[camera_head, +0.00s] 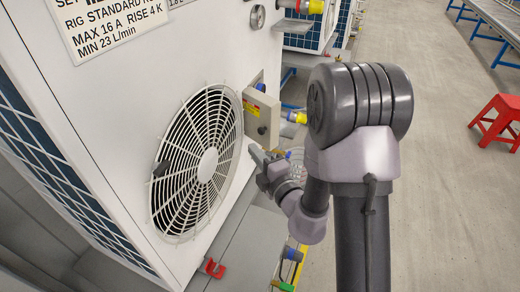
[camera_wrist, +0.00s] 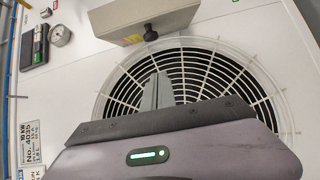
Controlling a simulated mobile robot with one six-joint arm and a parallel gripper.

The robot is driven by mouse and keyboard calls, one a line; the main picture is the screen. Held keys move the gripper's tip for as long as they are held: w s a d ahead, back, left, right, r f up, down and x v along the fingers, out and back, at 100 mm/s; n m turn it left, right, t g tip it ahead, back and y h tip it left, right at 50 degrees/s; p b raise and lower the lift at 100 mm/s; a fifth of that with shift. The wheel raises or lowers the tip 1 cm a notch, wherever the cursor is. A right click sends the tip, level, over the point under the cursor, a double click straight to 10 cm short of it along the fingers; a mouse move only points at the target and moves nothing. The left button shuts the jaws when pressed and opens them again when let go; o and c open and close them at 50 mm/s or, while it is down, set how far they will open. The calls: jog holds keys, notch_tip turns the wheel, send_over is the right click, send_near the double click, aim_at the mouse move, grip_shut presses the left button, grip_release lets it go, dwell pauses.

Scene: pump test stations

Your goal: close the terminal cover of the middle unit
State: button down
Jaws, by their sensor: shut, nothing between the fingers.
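The terminal cover (camera_head: 262,118) is a beige box-like lid with a yellow label and a black knob, on the right part of the near white unit (camera_head: 150,75). It stands out from the face, and a blue part shows behind its top edge. In the wrist view the cover (camera_wrist: 148,20) is at the top, knob towards me. My gripper (camera_head: 256,153) is shut and empty, just below the cover and in front of the fan's right rim. In the wrist view its fingers (camera_wrist: 157,90) lie before the fan grille, apart from the cover. The cover's hinge cannot be made out.
A yellow-ended connector (camera_head: 294,117) sticks out beside the cover. A red clip (camera_head: 213,268) is on the grey ledge below. A red stool (camera_head: 498,120) stands on the open floor at right.

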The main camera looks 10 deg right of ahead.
jog(key=w, duration=0.1)
jog(key=w+d+b, duration=0.1)
jog(key=w, duration=0.1)
jog(key=w+d, duration=0.1)
jog(key=w, duration=0.1)
jog(key=shift+w+d, duration=0.2)
jog(key=shift+d, duration=0.05)
jog(key=shift+d, duration=0.1)
